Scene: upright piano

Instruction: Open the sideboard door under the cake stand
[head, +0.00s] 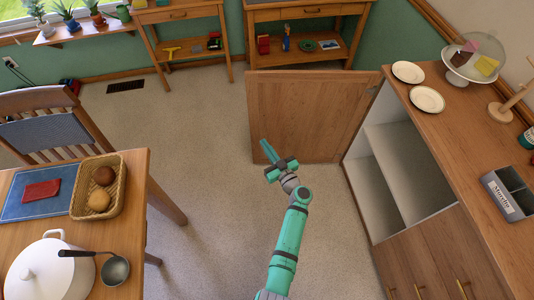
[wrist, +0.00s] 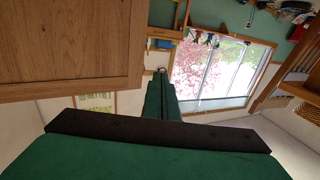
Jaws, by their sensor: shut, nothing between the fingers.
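The sideboard (head: 420,125) runs along the right side of the head view. The cake stand (head: 472,62), with slices under a clear dome, stands on its far end. The wooden sideboard door (head: 305,110) under that end is swung wide open, its face spanning left from the hinge side. The pale compartment behind it, with a shelf (head: 402,140), is exposed. My gripper (head: 265,146) is shut and empty, in front of the door's face near its lower left part; contact cannot be told. In the wrist view, the shut fingers (wrist: 161,90) point away, with the door (wrist: 65,45) at upper left.
Two plates (head: 427,99) and a grey box (head: 508,192) sit on the sideboard. More closed doors (head: 420,262) are nearer. A table (head: 140,180) with a pot and basket, and a chair (head: 45,130), stand left. Floor (head: 200,140) between is clear.

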